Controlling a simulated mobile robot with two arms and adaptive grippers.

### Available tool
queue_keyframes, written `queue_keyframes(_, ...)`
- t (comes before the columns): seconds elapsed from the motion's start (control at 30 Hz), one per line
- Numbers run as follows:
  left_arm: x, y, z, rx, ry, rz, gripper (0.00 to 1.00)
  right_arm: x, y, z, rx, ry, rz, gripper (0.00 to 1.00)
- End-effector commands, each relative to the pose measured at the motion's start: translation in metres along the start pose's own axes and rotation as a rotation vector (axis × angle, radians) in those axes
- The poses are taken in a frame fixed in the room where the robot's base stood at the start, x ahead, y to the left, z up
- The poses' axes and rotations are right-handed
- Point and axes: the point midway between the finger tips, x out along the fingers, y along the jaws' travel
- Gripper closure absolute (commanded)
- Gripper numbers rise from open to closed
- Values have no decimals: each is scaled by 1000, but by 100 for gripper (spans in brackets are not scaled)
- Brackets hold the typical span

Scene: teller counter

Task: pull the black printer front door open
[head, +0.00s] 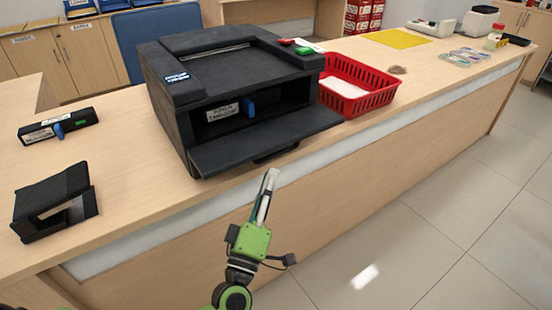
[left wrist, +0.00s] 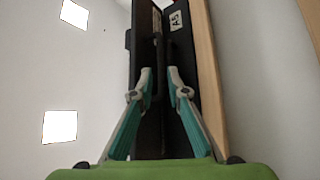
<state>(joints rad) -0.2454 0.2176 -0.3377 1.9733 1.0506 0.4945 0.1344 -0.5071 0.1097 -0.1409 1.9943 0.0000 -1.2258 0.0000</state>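The black printer (head: 232,75) stands on the counter. Its front door (head: 265,138) is folded down, open and nearly level, jutting toward the counter's front edge. A small dark handle (head: 276,154) is at the door's front edge. My left gripper (head: 270,175) is just below and in front of that edge. In the left wrist view, the left gripper (left wrist: 160,76) has its two fingertips apart, with dark printer parts (left wrist: 180,45) behind and between them. No firm hold on the handle shows; contact is unclear. My right gripper is not in view.
A red basket (head: 357,84) with white paper stands right of the printer. A black punch-like device (head: 57,126) and a black open holder (head: 56,203) are at left. Blue latch parts show in the printer's opening. The floor in front of the counter is free.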

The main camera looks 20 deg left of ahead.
Motion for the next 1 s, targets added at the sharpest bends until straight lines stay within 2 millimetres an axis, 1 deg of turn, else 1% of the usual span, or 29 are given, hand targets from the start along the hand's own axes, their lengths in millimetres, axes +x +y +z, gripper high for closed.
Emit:
queue_keyframes(0.03, 13, 2, -1, -2, 4, 3, 85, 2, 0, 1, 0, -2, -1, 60)
queue_keyframes(0.1, 26, 2, -1, -1, 3, 2, 85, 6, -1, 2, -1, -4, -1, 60)
queue_keyframes(0.2, 42, 1, 0, 0, 2, 2, 85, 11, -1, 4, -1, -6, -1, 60)
queue_keyframes(0.33, 55, 0, 0, 0, 0, 0, 85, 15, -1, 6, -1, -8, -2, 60)
queue_keyframes(0.5, 61, 0, 0, 0, 0, 0, 85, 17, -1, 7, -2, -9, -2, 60)
queue_keyframes(0.73, 61, 0, 0, 1, -1, 0, 85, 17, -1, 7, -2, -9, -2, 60)
queue_keyframes(0.8, 61, 0, 0, 1, -1, 0, 100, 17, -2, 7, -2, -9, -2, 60)
queue_keyframes(1.0, 61, 0, 0, 1, -1, -1, 100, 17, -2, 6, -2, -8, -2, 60)
